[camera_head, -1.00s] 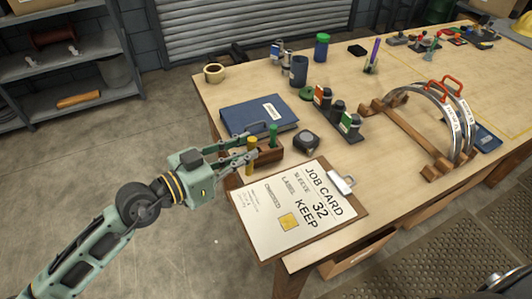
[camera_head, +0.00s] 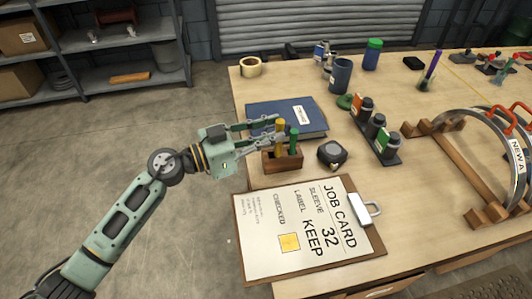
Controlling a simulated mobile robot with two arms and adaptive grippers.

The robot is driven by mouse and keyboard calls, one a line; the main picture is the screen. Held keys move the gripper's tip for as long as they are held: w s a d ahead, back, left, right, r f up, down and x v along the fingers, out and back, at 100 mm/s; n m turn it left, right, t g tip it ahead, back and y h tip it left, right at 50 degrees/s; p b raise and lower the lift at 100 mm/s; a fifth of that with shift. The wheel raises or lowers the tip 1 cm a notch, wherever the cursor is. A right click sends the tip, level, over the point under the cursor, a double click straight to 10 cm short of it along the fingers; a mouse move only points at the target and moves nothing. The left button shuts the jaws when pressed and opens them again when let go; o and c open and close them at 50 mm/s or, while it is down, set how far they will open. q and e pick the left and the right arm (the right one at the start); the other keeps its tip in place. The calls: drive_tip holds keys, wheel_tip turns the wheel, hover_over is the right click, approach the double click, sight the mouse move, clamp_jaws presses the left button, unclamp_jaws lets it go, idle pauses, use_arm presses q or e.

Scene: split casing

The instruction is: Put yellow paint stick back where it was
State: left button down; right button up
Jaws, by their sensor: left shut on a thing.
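The yellow paint stick (camera_head: 280,128) is upright between the fingers of my left gripper (camera_head: 276,133), which is shut on it. It is at the wooden block (camera_head: 284,163), just left of the green paint stick (camera_head: 293,141), which stands in the block. The fingers partly hide the yellow stick, and I cannot tell whether its lower end is in a hole or just above the block. My right gripper is not in view.
A blue binder (camera_head: 312,112) lies behind the block. A tape measure (camera_head: 332,154) sits to its right, and a job card clipboard (camera_head: 262,255) lies in front. A rack of small bottles (camera_head: 388,156) stands further right.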

use_arm(q)
drive_tip(key=shift+w+a+f, duration=0.45)
drive_tip(key=shift+a, duration=0.15)
wheel_tip(320, 180, down, 3)
drive_tip(key=shift+f+b, duration=0.15)
drive_tip(key=shift+b, duration=0.15)
drive_tip(key=shift+f, duration=0.25)
drive_tip(key=c, duration=1.9)
unclamp_jaws()
drive_tip(key=shift+f, duration=0.1)
drive_tip(key=shift+o, duration=1.1)
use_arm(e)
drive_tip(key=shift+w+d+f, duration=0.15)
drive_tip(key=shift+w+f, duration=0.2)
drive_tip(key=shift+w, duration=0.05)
use_arm(q)
drive_tip(key=shift+a, duration=0.1)
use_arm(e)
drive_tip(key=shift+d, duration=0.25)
